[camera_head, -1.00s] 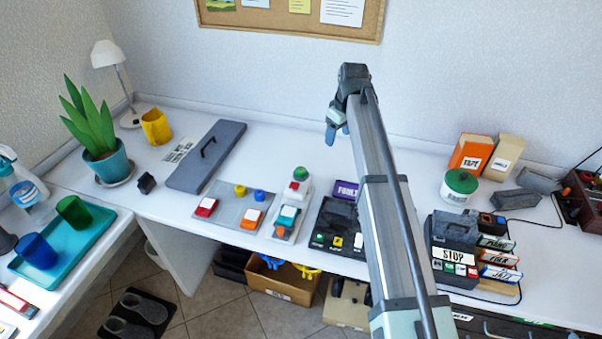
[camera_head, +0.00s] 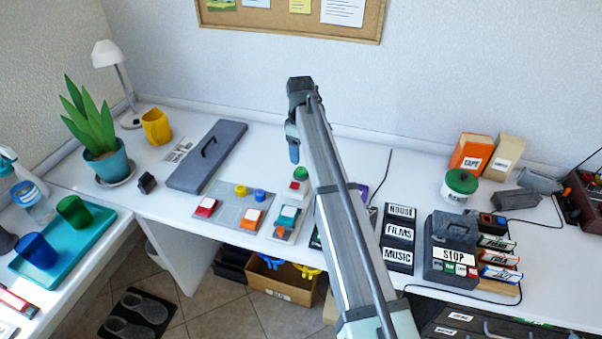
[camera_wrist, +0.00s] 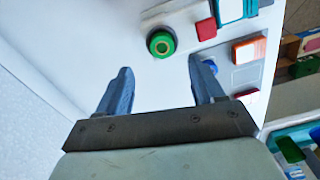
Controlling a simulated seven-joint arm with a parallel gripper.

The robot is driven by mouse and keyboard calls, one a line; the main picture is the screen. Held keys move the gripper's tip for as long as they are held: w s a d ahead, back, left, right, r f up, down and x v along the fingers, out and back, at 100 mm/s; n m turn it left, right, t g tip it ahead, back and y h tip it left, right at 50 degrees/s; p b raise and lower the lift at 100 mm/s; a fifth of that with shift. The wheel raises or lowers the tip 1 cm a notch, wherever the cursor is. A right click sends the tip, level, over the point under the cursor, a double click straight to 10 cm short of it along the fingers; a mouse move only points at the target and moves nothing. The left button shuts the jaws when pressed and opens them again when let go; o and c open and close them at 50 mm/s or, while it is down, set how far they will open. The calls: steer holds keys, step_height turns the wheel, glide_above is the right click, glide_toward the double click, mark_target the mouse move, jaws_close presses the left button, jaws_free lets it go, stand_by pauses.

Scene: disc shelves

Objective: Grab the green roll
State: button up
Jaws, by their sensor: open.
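The green roll (camera_head: 301,173) is small and round and sits at the back end of the row of coloured blocks on the white table. The roll lies ahead of the fingertips, roughly in line with the gap. Their height above the table is hard to tell.
A red block (camera_wrist: 206,29) sits close beside the roll. An orange block (camera_head: 252,218) and a blue knob (camera_head: 258,195) are nearby. A dark grey panel with a handle (camera_head: 207,155) lies to the left. A labelled black rack (camera_head: 398,238) stands to the right.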

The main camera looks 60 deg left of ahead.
mark_target(300, 169)
steer(key=shift+s+d+f, duration=0.1)
steer(key=shift+s+f, duration=0.05)
steer(key=shift+f, duration=3.25)
steer(key=c, duration=1.1)
steer(key=shift+r, duration=0.15)
